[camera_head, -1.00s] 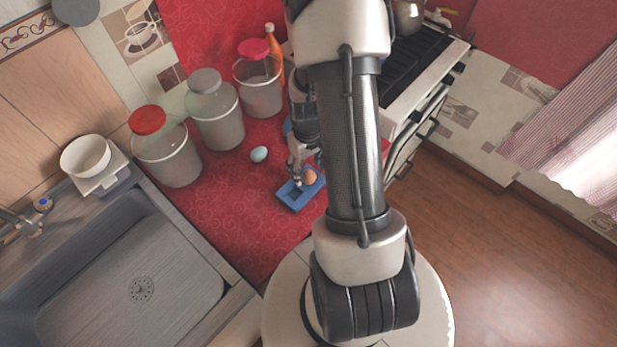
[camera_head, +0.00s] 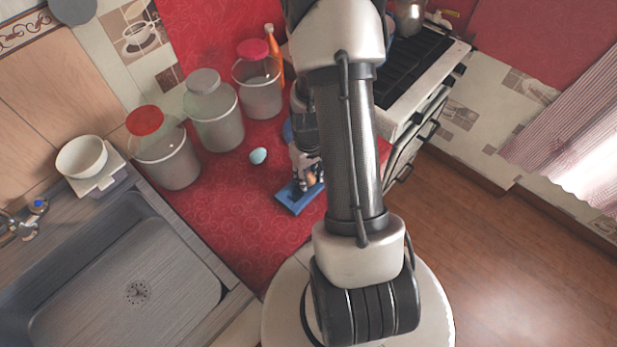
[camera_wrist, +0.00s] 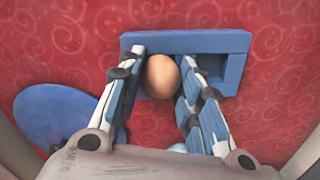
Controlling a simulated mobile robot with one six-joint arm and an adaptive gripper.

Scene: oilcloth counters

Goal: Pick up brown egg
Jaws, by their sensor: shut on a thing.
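The brown egg (camera_wrist: 161,76) sits between the two fingers of my gripper (camera_wrist: 163,60) in the wrist view, with a finger against each side. My gripper is shut on it. In the head view my gripper (camera_head: 309,178) is low over the red counter, and the egg is mostly hidden by the fingers. The egg is over or in a blue holder (camera_wrist: 234,41) with a square recess. I cannot tell whether it is clear of the holder. The holder also shows in the head view (camera_head: 287,198).
A pale blue egg (camera_head: 258,156) lies on the red counter (camera_head: 232,205), left of my gripper. Three lidded jars, one with a red lid (camera_head: 145,121), stand behind it. A sink (camera_head: 125,285) is at the left, a stove (camera_head: 425,60) at the right. A blue oval thing (camera_wrist: 60,120) lies at left.

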